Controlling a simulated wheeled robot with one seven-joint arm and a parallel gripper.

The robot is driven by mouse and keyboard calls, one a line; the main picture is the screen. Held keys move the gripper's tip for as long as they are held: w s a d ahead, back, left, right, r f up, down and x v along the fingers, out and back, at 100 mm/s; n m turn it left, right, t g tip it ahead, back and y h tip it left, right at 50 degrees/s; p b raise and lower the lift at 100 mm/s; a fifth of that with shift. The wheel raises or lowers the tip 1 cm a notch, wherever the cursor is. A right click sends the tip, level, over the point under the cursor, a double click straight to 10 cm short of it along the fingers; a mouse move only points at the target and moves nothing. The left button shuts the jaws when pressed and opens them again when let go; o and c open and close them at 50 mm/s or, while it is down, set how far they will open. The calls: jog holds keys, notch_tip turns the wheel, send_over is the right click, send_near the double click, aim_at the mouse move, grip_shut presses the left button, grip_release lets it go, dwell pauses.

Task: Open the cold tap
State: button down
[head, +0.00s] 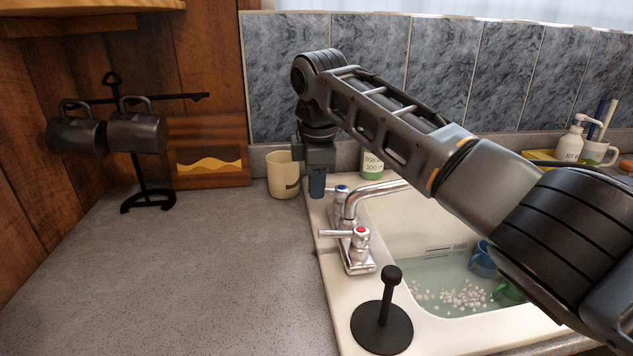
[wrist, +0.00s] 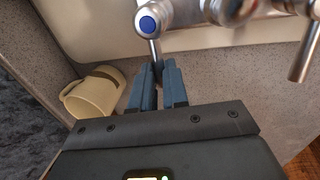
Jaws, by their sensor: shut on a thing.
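The cold tap (head: 342,189) is the chrome one with a blue dot, at the back of the sink's left rim. It also shows at the top of the wrist view (wrist: 148,22), with its thin lever pointing down toward my fingers. My gripper (head: 317,186) hangs just left of the cold tap in the head view. In the wrist view my gripper's blue fingers (wrist: 157,75) are closed on the end of that lever. The lever's tip is partly hidden between them. The spout hides part of the tap body in the head view.
The red-dotted hot tap (head: 360,236) stands nearer, its lever pointing left. A cream mug (head: 283,177) is close behind my gripper. A black upright holder (head: 382,325) stands on the sink's front-left corner. A mug rack (head: 140,172) stands left. The counter between (head: 220,260) is clear.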

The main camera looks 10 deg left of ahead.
dwell(0.5)
jog(key=shift+w+a+r+m+p, duration=0.1)
jog(key=shift+w+m+p, duration=0.1)
jog(key=shift+m+p, duration=0.3)
jog(key=shift+w+a+m+p, duration=0.1)
jog(key=shift+w+m+p, duration=0.05)
jog(key=shift+m+p, duration=0.35)
jog(key=shift+w+m+h+p, duration=0.5)
jog(key=shift+w+m, duration=0.05)
jog(key=shift+m, duration=0.65)
jog(key=m, duration=0.1)
jog(key=w+m, duration=0.1)
jog(key=m, duration=0.1)
jog(key=shift+w+d+f+b, duration=0.1)
jog(key=shift+w+f+b, duration=0.1)
jog(key=shift+b, duration=0.1)
jog(key=shift+w+d+m+h+b, duration=0.1)
jog(key=shift+w+m+h+b, duration=0.15)
jog(key=shift+m, duration=0.4)
jog(key=shift+w+d+m+h+b, duration=0.15)
jog(key=shift+w+m+b, duration=0.1)
jog(key=shift+m, duration=0.4)
jog(key=c, duration=1.1)
grip_release()
jog(key=shift+w+r, duration=0.1)
jog(key=shift+c, duration=0.2)
